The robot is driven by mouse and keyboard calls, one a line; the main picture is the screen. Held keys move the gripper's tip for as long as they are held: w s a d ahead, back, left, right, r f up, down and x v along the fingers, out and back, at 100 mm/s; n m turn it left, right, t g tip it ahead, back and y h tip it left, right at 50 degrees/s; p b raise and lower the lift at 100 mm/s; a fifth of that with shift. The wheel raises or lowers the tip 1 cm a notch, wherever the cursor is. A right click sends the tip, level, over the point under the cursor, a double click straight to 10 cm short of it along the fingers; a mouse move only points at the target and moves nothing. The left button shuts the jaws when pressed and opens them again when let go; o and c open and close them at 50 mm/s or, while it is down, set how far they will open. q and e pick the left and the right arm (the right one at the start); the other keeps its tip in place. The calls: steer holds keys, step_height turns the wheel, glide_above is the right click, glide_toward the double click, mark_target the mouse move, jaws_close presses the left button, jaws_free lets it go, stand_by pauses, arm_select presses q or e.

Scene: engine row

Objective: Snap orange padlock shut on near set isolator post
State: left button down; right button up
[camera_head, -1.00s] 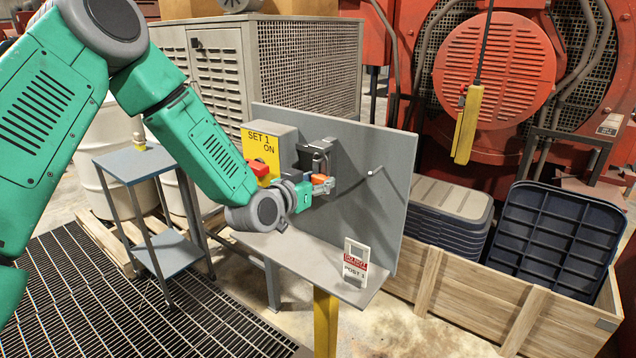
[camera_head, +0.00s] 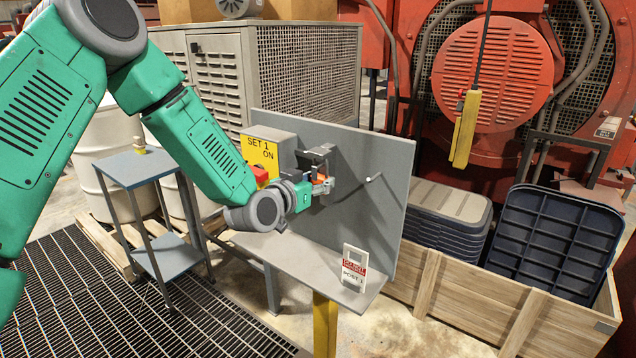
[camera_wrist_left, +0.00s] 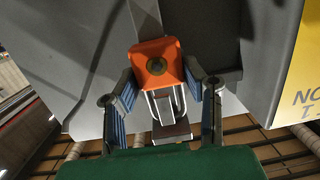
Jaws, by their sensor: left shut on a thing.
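My left gripper (camera_head: 328,187) is at the front of the grey isolator panel (camera_head: 385,190), just below a dark hasp-like bracket (camera_head: 318,158). In the left wrist view its fingers (camera_wrist_left: 160,78) are shut on the sides of the orange padlock (camera_wrist_left: 157,60). The padlock's metal shackle (camera_wrist_left: 166,102) shows below its body. In the head view the padlock is mostly hidden by the fingers. I cannot tell whether the shackle passes through the bracket or is closed. The yellow-faced SET 1 box (camera_head: 262,150) with a red handle (camera_head: 240,172) is left of the bracket. My right gripper is not in view.
A red and white POST 1 tag (camera_head: 355,266) stands on the panel's shelf. A small blue-grey table (camera_head: 135,165) is at the left. A wooden crate (camera_head: 470,300) with dark trays is at the right. A yellow pendant (camera_head: 465,130) hangs before the red machine.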

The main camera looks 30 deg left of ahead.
arm_select(q)
steer(key=shift+r+p, duration=0.45)
steer(key=shift+r, duration=0.3)
steer(key=shift+f, duration=0.2)
steer(key=shift+f+b, duration=0.4)
steer(key=shift+b, duration=0.05)
steer(key=c, duration=0.9)
jaws_free()
steer(key=s, duration=0.4)
steer(key=s+r, duration=0.1)
steer(key=s, duration=0.6)
steer(key=shift+s+a+r, duration=0.15)
steer(key=shift+s+r, duration=0.15)
steer(key=shift+s, duration=0.1)
